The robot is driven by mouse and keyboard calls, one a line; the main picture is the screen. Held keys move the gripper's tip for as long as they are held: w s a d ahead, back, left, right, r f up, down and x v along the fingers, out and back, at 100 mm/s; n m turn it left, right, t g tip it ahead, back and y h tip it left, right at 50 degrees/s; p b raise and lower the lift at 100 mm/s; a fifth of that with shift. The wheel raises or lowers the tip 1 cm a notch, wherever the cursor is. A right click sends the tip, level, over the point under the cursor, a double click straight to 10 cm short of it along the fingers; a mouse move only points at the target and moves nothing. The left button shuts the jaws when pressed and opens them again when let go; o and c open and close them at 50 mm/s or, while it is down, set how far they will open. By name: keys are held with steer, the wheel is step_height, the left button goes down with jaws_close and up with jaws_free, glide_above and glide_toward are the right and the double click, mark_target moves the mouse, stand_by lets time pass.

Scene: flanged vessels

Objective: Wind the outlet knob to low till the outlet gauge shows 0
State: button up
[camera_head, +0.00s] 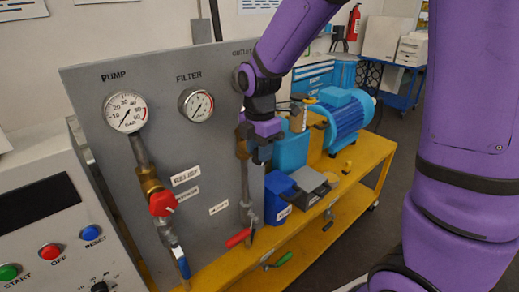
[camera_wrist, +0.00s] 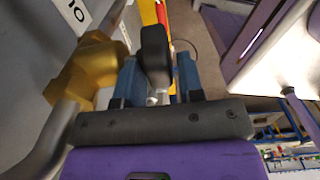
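The outlet gauge (camera_head: 239,79) is mostly covered by my purple arm in the head view, so its reading is hidden. Below it, my gripper (camera_head: 258,152) is at the brass valve (camera_head: 242,148) on the outlet pipe. In the wrist view, my gripper's blue fingers (camera_wrist: 158,80) stand on either side of a black knob (camera_wrist: 155,50). The knob is between them, close to both; I cannot tell whether both fingers press on it. The brass valve body (camera_wrist: 88,65) is to the left of the fingers.
The pump gauge (camera_head: 125,111) and filter gauge (camera_head: 196,104) are on the grey panel (camera_head: 215,150). A red knob (camera_head: 162,203) and red lever (camera_head: 238,238) stick out from it. Blue containers (camera_head: 279,195) and a blue motor (camera_head: 345,118) stand close right on the yellow bench (camera_head: 365,160).

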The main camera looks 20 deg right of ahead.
mark_target(254, 160)
steer(key=shift+c, duration=0.2)
steer(key=c, duration=0.6)
steer(key=shift+a, duration=0.1)
steer(key=h, duration=0.1)
steer(key=t+h, duration=0.1)
steer(key=shift+s+a+f+h, duration=0.1)
steer(key=shift+a+f+h, duration=0.1)
steer(key=shift+a+h, duration=0.1)
steer(key=h, duration=0.3)
steer(key=t+h, duration=0.1)
steer(key=shift+s+a+f, duration=0.1)
steer(key=shift+a+f, duration=0.15)
steer(key=shift+f, duration=0.1)
steer(key=h, duration=0.2)
steer(key=f+t+h, duration=0.1)
steer(key=h, duration=0.1)
steer(key=shift+a+t+h, duration=0.15)
steer(key=shift+t+h, duration=0.15)
steer(key=shift+f+t+h, duration=0.25)
steer(key=shift+t+h, duration=0.25)
steer(key=shift+h, duration=1.3)
